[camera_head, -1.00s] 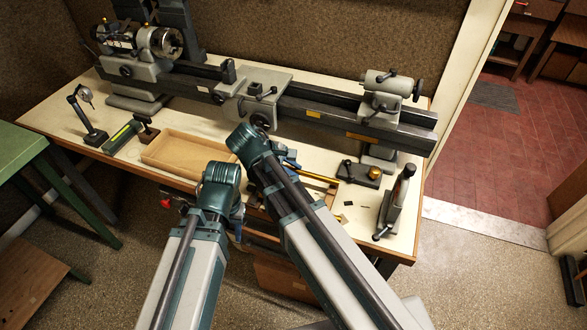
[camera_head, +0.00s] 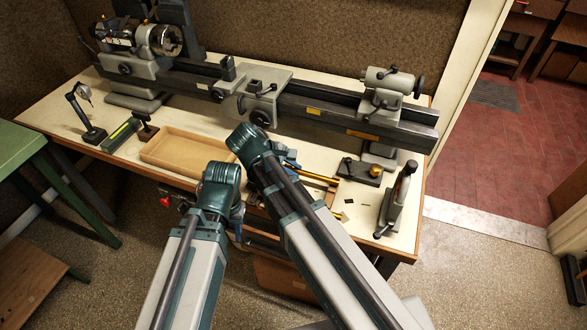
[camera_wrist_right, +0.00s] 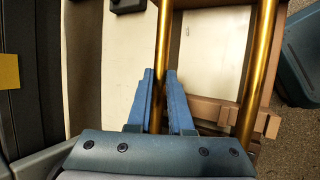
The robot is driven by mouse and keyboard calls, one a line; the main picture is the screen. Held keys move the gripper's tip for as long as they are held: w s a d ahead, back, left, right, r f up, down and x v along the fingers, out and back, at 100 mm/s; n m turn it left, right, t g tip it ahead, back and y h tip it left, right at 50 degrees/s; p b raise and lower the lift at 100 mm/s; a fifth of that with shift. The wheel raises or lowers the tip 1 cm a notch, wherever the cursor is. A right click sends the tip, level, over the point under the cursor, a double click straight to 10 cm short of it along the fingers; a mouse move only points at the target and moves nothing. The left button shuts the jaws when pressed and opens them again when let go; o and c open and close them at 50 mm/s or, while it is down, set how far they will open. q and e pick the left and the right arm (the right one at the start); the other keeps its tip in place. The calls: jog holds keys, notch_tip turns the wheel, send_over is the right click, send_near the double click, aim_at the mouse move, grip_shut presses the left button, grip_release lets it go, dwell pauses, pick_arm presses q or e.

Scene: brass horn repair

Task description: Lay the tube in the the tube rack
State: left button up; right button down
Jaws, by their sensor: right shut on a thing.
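A brass tube (camera_wrist_right: 162,45) stands between the blue fingers of my right gripper (camera_wrist_right: 162,75) in the right wrist view, and the fingers are shut on it. A second brass tube (camera_wrist_right: 259,60) runs parallel to its right, over the brown wooden rack (camera_wrist_right: 225,112). In the head view, brass (camera_head: 318,178) shows just right of my right arm, by the front edge of the bench. My right gripper (camera_head: 290,160) is mostly hidden there behind the arm. My left gripper (camera_head: 238,222) is mostly hidden behind its own wrist, at the bench front; its jaws cannot be made out.
A shallow wooden tray (camera_head: 185,152) lies left of my arms. A lathe (camera_head: 300,105) runs along the back of the bench.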

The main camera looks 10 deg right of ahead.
pick_arm(q)
jog(key=shift+f, duration=0.3)
pick_arm(e)
jog(key=shift+f, duration=0.35)
jog(key=c, duration=0.7)
grip_release()
jog(key=shift+c, duration=0.2)
pick_arm(q)
jog(key=shift+r, duration=0.15)
pick_arm(e)
jog(key=shift+r, duration=0.15)
